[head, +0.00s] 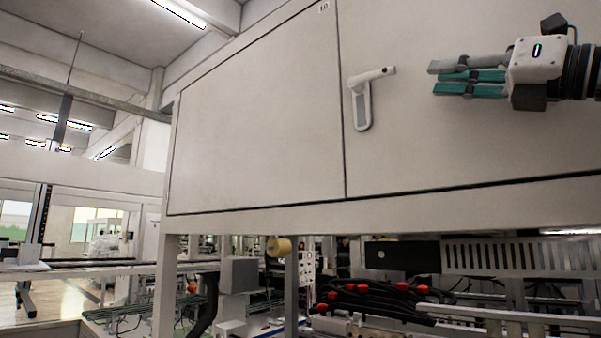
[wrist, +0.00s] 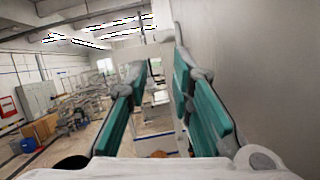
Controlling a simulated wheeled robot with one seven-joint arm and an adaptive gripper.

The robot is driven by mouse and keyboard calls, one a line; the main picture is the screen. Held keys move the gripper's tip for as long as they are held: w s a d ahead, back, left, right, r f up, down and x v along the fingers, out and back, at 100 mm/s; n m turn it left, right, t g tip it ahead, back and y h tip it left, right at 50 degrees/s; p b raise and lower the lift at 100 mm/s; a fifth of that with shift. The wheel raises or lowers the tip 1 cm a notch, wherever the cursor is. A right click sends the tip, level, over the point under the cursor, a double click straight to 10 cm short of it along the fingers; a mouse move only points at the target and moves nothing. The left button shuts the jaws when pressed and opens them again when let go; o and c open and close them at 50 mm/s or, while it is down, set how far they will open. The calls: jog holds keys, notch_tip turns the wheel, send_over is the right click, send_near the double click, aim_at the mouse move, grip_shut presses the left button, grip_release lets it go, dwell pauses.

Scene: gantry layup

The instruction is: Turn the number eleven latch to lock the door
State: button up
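A white latch (head: 363,108) sits on the cabinet front in the head view, beside the vertical seam between two door panels. Its lever points right and slightly up, across its upright back plate. A small label (head: 323,6) above the seam seems to read 10; I cannot read an eleven in either view. My gripper (head: 436,78) is right of the latch, apart from it, with its fingers pointing left. In the wrist view my gripper (wrist: 160,65) shows its teal-padded fingers spread with nothing between them.
The left door panel (head: 265,110) and right door panel (head: 470,150) look closed. Below the cabinet are black cables with red ends (head: 375,297) and a slotted metal rail (head: 510,256). The pale cabinet wall (wrist: 265,70) runs close along the right side of the wrist view.

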aim_at(363, 76)
jog(key=p+x, duration=0.2)
jog(key=x, duration=1.2)
jog(key=shift+s+r, duration=0.1)
jog(key=shift+r, duration=0.05)
grip_shut()
